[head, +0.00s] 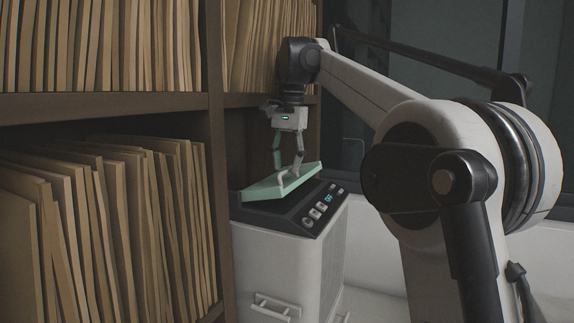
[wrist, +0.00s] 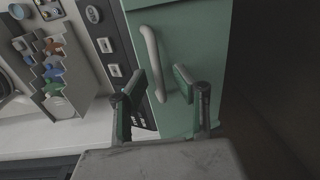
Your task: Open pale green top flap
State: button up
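The pale green top flap (head: 262,190) lies on top of the white press (head: 285,253). I cannot tell whether it is fully closed or slightly raised. In the wrist view the flap (wrist: 193,30) fills the upper middle and carries a light grey bar handle (wrist: 152,58). My gripper (head: 288,170) is directly above the flap, pointing down. In the wrist view my gripper (wrist: 163,84) is open, with its green-padded fingers apart. The lower part of the handle shows between the fingertips, nearer the left one. I cannot tell whether either finger touches it.
A dark control panel (head: 317,210) with buttons and a lit display runs along the press's front edge. A shelf (head: 215,150) full of brown folders stands close on the left. A holder with coloured items (wrist: 55,80) shows in the wrist view.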

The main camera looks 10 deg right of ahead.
jog(key=shift+s+d+r, duration=0.1)
jog(key=shift+r, duration=1.7)
jog(key=shift+s+d+r, duration=0.1)
jog(key=shift+r, duration=1.65)
